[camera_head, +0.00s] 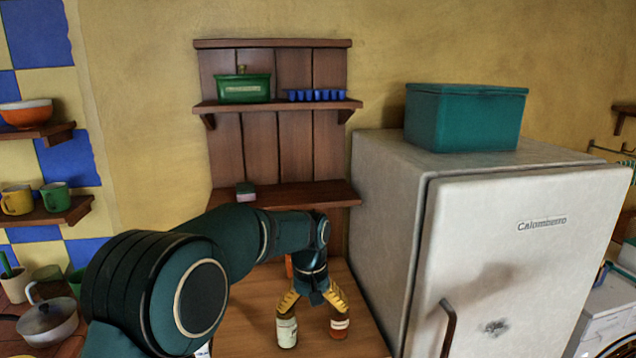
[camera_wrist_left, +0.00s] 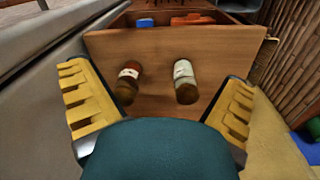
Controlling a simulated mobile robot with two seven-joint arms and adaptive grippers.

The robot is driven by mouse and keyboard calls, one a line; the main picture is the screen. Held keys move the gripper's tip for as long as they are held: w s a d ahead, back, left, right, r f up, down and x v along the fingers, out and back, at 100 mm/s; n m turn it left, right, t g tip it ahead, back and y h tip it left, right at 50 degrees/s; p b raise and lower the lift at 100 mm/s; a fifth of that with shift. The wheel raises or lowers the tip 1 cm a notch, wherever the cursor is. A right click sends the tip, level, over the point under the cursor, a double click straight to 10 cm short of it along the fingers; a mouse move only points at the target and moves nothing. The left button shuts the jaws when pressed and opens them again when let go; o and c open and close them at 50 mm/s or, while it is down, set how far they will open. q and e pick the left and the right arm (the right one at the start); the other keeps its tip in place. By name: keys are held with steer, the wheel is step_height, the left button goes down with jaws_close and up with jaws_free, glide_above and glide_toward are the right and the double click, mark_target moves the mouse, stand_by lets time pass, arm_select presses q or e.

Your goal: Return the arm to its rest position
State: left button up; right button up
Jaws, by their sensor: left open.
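My left arm (camera_head: 200,280) comes in from the lower left of the head view and reaches over a wooden counter (camera_head: 245,318). My left gripper (camera_head: 313,306) points down with its yellow fingers spread and nothing between them. In the wrist view the open gripper (camera_wrist_left: 158,85) frames two small jars. One jar has a pale label (camera_head: 287,332) and also shows in the wrist view (camera_wrist_left: 185,82). The other is reddish-brown with a light band (camera_head: 339,328), and it shows there too (camera_wrist_left: 128,82). Both jars stand on the counter beyond the fingers. My right gripper is not in view.
A white fridge (camera_head: 500,240) with a teal box (camera_head: 465,118) on top stands right of the counter. A wooden wall shelf (camera_head: 285,195) hangs behind my arm. A pot (camera_head: 48,322) and mugs (camera_head: 55,197) are at the left. Blue and red items (camera_wrist_left: 192,19) lie beyond the jars.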

arm_select(q)
steer(key=s+a+f+h, duration=0.1)
steer(key=s+a+f, duration=0.1)
steer(key=f, duration=0.5)
steer(key=s+a+f+b, duration=0.1)
steer(key=s+a+f, duration=0.15)
steer(key=f, duration=0.45)
steer(key=s+a+f+h, duration=0.1)
steer(key=s+a+f, duration=0.15)
steer(key=f, duration=0.55)
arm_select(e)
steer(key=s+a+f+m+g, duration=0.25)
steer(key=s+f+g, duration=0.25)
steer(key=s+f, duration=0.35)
arm_select(q)
steer(key=s+a+f+n+t, duration=0.1)
steer(key=s+f, duration=0.3)
steer(key=s, duration=0.4)
steer(key=s+a+f+n+t+h+b, duration=0.1)
steer(key=s+f, duration=0.3)
steer(key=s, duration=0.4)
steer(key=shift+s+a+h, duration=0.15)
steer(key=shift+a+h, duration=0.15)
steer(key=shift+a, duration=0.05)
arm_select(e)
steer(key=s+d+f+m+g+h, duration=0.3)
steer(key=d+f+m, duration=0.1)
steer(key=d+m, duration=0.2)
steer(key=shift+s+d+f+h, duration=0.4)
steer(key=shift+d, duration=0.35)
